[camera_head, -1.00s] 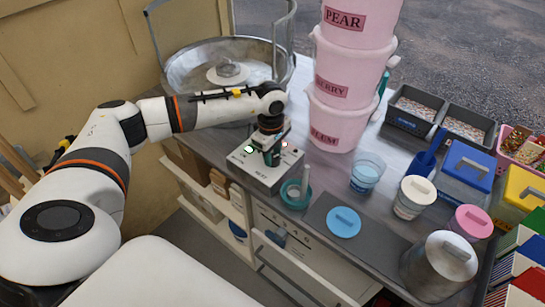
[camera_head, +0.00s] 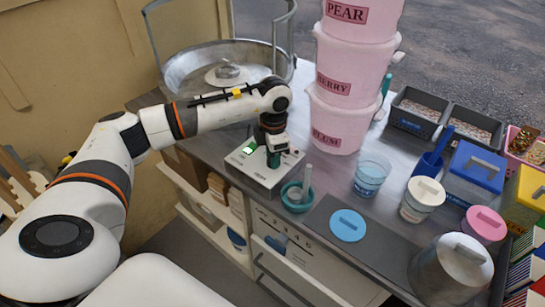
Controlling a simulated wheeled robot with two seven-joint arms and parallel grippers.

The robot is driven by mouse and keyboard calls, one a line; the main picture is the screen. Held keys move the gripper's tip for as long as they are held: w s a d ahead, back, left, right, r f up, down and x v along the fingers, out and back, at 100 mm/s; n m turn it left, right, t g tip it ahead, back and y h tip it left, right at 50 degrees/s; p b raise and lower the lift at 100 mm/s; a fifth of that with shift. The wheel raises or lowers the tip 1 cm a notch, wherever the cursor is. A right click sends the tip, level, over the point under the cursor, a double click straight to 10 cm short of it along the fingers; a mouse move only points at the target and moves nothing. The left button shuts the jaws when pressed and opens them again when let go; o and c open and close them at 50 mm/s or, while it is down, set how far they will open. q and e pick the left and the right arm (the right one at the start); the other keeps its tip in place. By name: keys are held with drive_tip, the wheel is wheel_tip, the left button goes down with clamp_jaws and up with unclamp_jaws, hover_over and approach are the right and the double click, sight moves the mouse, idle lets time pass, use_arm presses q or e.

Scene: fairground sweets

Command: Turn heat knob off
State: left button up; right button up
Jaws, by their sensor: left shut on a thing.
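A white control box (camera_head: 262,172) sits on the grey counter in front of the round metal pan. A green light shows on its left part. My left gripper (camera_head: 273,160) points down onto the top of the box and is shut on the heat knob. The knob itself is hidden by the fingers, so I cannot tell its setting. My right gripper is not in view.
A metal pan (camera_head: 185,62) with a rail stands behind the box. Stacked pink tubs (camera_head: 340,85) stand close on the right. A teal bowl (camera_head: 291,203) with a pale handle and a blue cup (camera_head: 371,177) stand in front and right.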

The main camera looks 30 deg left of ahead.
use_arm(q)
drive_tip(key=shift+w+r+n+b, duration=0.1)
drive_tip(key=shift+n+b, duration=0.35)
drive_tip(key=shift+n, duration=1.75)
drive_tip(key=o, duration=1)
drive_tip(key=r, duration=0.4)
drive_tip(key=r+b, duration=0.1)
drive_tip(key=r, duration=0.3)
drive_tip(key=r+b, duration=0.1)
drive_tip(key=r, duration=0.3)
drive_tip(key=shift+d, duration=0.35)
drive_tip(key=shift+f, duration=0.1)
